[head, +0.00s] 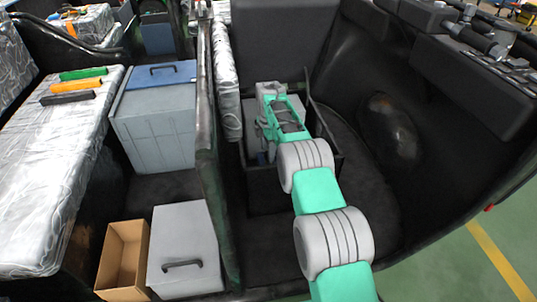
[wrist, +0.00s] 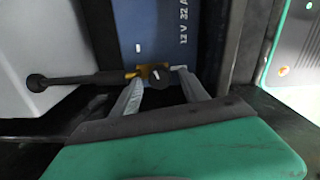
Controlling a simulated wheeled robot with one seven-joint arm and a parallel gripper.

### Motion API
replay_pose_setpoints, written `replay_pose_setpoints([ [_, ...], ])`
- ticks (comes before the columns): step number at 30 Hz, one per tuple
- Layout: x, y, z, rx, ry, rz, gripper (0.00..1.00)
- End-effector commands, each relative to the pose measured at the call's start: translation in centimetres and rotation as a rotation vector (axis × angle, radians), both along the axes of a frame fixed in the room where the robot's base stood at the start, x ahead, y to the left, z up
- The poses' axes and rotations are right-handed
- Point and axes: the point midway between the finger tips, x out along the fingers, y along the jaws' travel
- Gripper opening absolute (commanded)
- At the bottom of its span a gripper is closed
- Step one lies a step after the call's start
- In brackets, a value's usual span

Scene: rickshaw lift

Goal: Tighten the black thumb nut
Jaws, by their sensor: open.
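In the wrist view, a blue battery (wrist: 150,25) marked 12V stands in a dark compartment. The black thumb nut (wrist: 160,78) sits at a brass-coloured terminal (wrist: 142,71) on the battery's near edge. A black cable (wrist: 75,79) with a round end runs in from the left to the terminal. My gripper (wrist: 160,74) is open, with its two grey fingers reaching to either side of the nut. I cannot tell whether they touch it. In the head view, my arm reaches into a black open box (head: 275,190); the nut and fingertips are hidden there.
The black box walls and a dark upright edge (wrist: 231,45) stand close to my gripper. To the left are a grey bin with a blue lid (head: 155,130), a grey lidded box (head: 184,240), an open cardboard box (head: 108,262) and a silver-covered bench (head: 50,180) with coloured bars.

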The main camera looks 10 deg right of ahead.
Motion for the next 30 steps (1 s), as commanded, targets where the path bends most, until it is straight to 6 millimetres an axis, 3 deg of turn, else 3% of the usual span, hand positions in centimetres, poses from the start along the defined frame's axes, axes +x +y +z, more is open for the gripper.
replay_pose_setpoints([
  [4,0.01,-0.03,-1.52,0.000,-0.001,-0.001,0.52],
  [12,0.03,-0.01,-1.62,0.000,-0.002,-0.002,0.50],
  [30,0.02,0.02,-1.59,0.000,-0.001,-0.001,0.01],
])
